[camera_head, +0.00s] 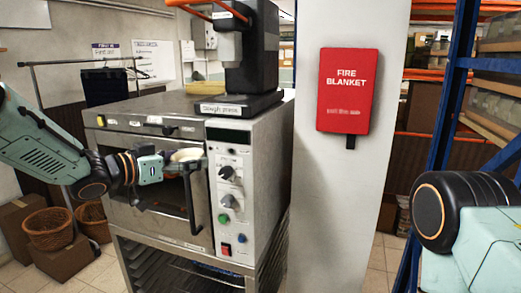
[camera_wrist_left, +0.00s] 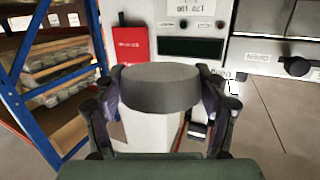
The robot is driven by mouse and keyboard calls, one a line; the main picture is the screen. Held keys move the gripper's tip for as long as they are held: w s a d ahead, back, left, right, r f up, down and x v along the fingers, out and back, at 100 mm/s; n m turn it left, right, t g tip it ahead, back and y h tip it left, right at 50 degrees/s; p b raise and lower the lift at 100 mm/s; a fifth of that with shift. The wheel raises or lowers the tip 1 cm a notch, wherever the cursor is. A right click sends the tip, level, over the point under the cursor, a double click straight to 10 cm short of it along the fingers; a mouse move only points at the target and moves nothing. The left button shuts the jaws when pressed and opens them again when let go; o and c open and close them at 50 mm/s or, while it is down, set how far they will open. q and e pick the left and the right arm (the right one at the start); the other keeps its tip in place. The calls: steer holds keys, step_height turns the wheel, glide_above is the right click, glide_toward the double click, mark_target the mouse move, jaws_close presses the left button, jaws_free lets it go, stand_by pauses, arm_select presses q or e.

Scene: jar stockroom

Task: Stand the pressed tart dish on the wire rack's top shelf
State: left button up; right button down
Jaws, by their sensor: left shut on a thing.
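My left gripper (camera_head: 178,166) is shut on a small round dish, held in front of the oven door. In the head view the dish (camera_head: 187,155) shows as a pale rim, partly hidden by the fingers. In the left wrist view, which is upside down, the dish (camera_wrist_left: 160,85) is a grey disc gripped from both sides by the left gripper (camera_wrist_left: 163,95). The filling cannot be made out. I cannot pick out the wire rack with certainty. My right gripper is out of view; only part of the right arm shows.
The oven (camera_head: 150,205) stands on a stand with runners (camera_head: 175,270). A dough press (camera_head: 245,65) sits on the oven top. A white pillar (camera_head: 340,200) carries a red fire blanket case (camera_head: 348,90). Blue shelving (camera_head: 460,75) is at right; baskets (camera_head: 48,228) are at left.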

arm_select(q)
steer(key=s+f+m+g+h+b, duration=0.1)
steer(key=s+f+b, duration=0.6)
steer(key=f, duration=0.7)
steer(key=s+f+b, duration=0.7)
steer(key=s+f, duration=0.2)
steer(key=f, duration=0.4)
steer(key=s+f+m+g+h+b, duration=0.1)
steer(key=s+f+b, duration=0.6)
steer(key=f, duration=0.7)
steer(key=shift+s+a+f+m+g+h, duration=0.3)
steer(key=shift+s+a, duration=0.15)
steer(key=shift+s, duration=0.65)
steer(key=shift+s+r+g, duration=0.1)
steer(key=shift+r+g, duration=0.1)
steer(key=shift+g, duration=0.1)
